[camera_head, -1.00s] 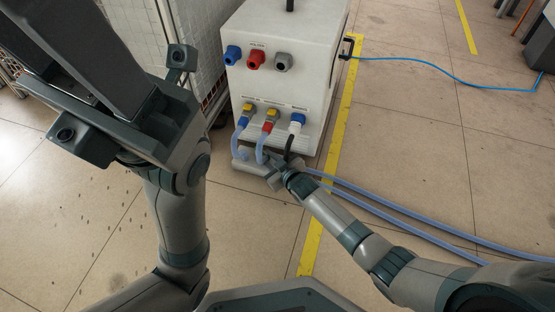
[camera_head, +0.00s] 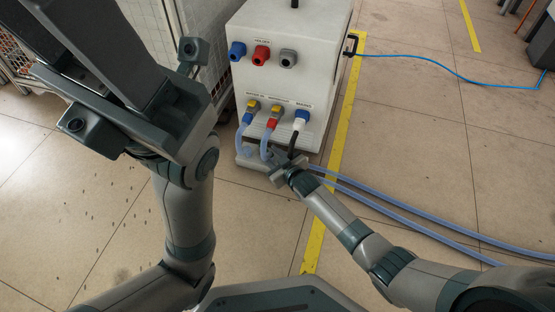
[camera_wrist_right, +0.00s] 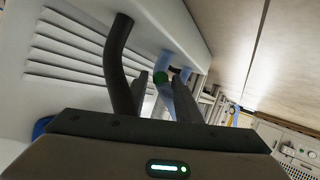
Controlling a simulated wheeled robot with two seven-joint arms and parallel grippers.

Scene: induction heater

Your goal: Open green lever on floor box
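A small green part (camera_wrist_right: 160,77), seemingly the lever, shows in the right wrist view against a blue hose, between my right fingertips; contact cannot be told. My right gripper (camera_head: 277,166) is low in front of the white cabinet (camera_head: 322,80), and its two fingers (camera_wrist_right: 163,92) stand apart in the wrist view. In the head view the gripper hides the green part. A grey low fitting (camera_head: 245,160) on the floor, possibly the floor box, is partly covered by it. My left gripper (camera_head: 90,55) is raised at upper left, its fingertips cut off.
Blue hoses (camera_head: 400,222) run from behind my right gripper across the floor to the right. A black hose (camera_wrist_right: 118,65) rises close to the fingers. Coloured connectors (camera_head: 261,54) line the cabinet front. A wire cage (camera_head: 165,25) stands left of it. Floor is open at right.

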